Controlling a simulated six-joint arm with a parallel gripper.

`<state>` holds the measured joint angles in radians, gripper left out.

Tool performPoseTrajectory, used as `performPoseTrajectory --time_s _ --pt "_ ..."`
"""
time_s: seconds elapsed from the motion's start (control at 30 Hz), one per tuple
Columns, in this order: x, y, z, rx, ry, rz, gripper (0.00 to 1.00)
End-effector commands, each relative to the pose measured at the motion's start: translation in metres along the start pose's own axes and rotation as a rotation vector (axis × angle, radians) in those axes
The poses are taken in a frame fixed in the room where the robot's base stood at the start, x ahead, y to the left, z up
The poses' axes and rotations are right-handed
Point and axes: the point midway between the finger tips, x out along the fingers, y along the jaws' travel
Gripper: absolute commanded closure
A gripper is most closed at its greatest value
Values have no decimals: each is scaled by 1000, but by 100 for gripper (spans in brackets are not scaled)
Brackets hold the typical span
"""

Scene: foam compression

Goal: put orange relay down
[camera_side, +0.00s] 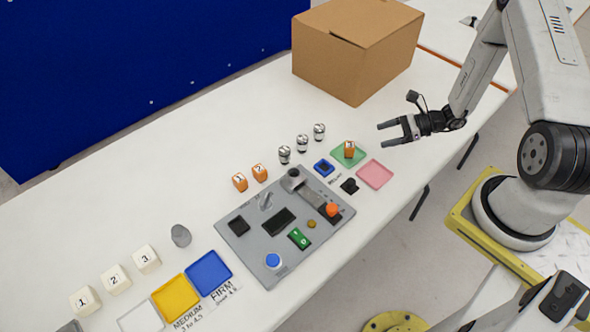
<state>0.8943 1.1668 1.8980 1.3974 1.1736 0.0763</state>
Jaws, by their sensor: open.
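My gripper (391,132) is open and empty. It appears above and to the right of the green tray, apart from the things on the table. One orange relay (349,149) stands upright on the green tray (339,159). Two more orange relays stand on the table behind the grey panel, one on the left (239,182) and one to its right (260,172). The relays carry marks on their faces; the mark on the one in the tray is too small to read.
A pink tray (374,174), a blue holder (323,168) and several silver cylinders (302,143) are near the green tray. The grey panel (262,220) has a lever and buttons. A cardboard box (355,60) stands behind. White numbered cubes (115,279) and coloured trays (209,273) are at lower left.

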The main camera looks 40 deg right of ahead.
Motion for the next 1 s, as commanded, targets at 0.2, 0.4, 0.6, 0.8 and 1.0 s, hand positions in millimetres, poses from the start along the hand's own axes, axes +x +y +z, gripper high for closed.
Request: performPoseTrajectory --time_s 0.2,0.4,0.6,0.8,1.0 --pt "10 19 27 -134 84 156 16" --pt "17 51 59 -365 217 383 16" --pt "15 81 88 -646 351 600 16" --pt "8 104 113 -958 471 783 16" --pt "2 120 138 -1301 567 929 16"
